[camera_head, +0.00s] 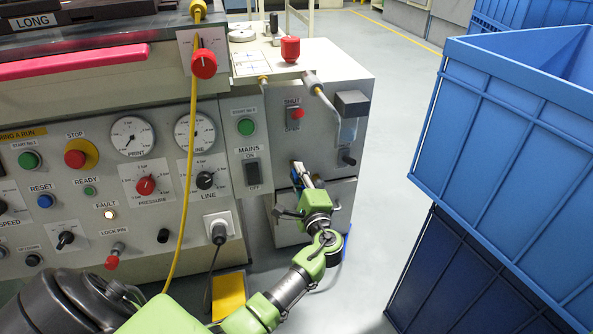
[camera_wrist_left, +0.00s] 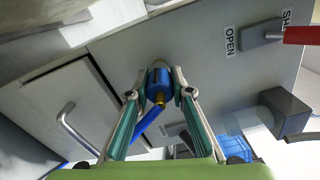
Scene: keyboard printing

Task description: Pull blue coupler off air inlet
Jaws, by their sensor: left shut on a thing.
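In the left wrist view, the blue coupler (camera_wrist_left: 158,80) sits between the fingertips of my left gripper (camera_wrist_left: 158,86). The fingers are shut on its sides. A brass-coloured collar (camera_wrist_left: 160,98) shows at its near end, and a blue hose (camera_wrist_left: 146,122) runs down to the left. The coupler's far end is at the grey machine panel; the air inlet is hidden behind it, so I cannot tell whether they are joined. In the head view my left gripper (camera_head: 299,173) is at the lower right part of the machine front and hides most of the coupler. My right gripper is not in view.
A lever with a red handle (camera_wrist_left: 300,35) is on the panel near the OPEN and SHUT labels. A grey block (camera_wrist_left: 284,112) juts out at right. A drawer handle (camera_wrist_left: 72,130) is at left. Blue crates (camera_head: 500,130) stand right of the machine, with floor between.

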